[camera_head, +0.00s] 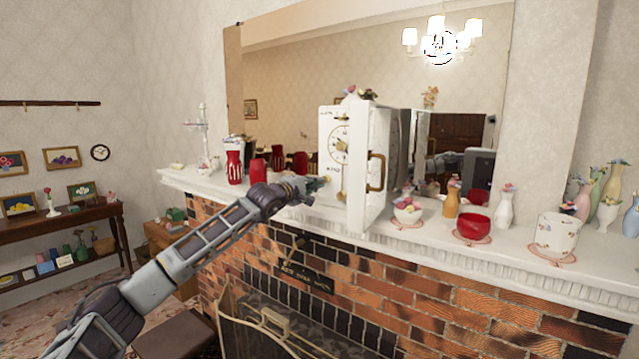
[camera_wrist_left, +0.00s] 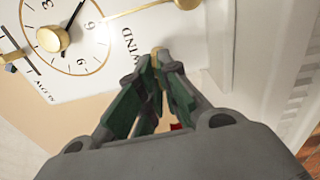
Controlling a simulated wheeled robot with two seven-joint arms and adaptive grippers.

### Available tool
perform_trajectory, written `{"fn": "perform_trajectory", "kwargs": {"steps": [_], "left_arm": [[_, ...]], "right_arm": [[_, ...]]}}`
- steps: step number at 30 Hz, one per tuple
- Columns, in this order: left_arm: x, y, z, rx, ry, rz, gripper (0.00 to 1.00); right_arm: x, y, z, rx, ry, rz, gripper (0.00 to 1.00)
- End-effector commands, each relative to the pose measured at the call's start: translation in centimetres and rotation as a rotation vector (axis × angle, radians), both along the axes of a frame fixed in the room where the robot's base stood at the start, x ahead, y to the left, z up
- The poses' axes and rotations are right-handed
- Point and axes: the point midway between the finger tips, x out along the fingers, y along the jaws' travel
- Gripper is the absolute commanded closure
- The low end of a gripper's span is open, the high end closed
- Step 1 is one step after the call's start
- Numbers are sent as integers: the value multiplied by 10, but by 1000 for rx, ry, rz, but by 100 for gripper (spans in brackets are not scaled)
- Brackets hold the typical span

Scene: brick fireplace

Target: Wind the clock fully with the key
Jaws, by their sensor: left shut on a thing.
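The clock (camera_head: 329,125) is a tall white case standing on the mantel, with a round gold-rimmed dial and the word WIND on its front. A brass handle (camera_head: 376,171) shows on the white panel at its right. The left wrist view shows the clock face (camera_wrist_left: 98,78) close up, with black hands and a thin gold rod. My left gripper (camera_head: 318,185) is low in front of the clock face. Its green-padded fingers (camera_wrist_left: 160,62) are shut on a small brass piece, apparently the key (camera_wrist_left: 155,60), mostly hidden between them. My right gripper is not in view.
The mantel (camera_head: 420,238) holds red vessels (camera_head: 234,165) left of the clock. To its right are a floral bowl (camera_head: 408,212), a red bowl (camera_head: 473,228), a white pot (camera_head: 558,236) and several vases. A large mirror (camera_head: 290,85) stands behind. A brass-trimmed fire screen (camera_head: 270,322) is below.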

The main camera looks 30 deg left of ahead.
Motion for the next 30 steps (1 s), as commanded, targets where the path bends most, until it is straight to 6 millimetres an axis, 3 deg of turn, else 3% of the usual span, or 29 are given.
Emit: {"fn": "perform_trajectory", "kwargs": {"steps": [11, 30], "left_arm": [[0, -1, 0, 29, -3, -2, 100], [1, -1, 2, 398, -32, -1, 100]], "right_arm": [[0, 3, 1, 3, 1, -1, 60], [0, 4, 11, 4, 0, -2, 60]]}}
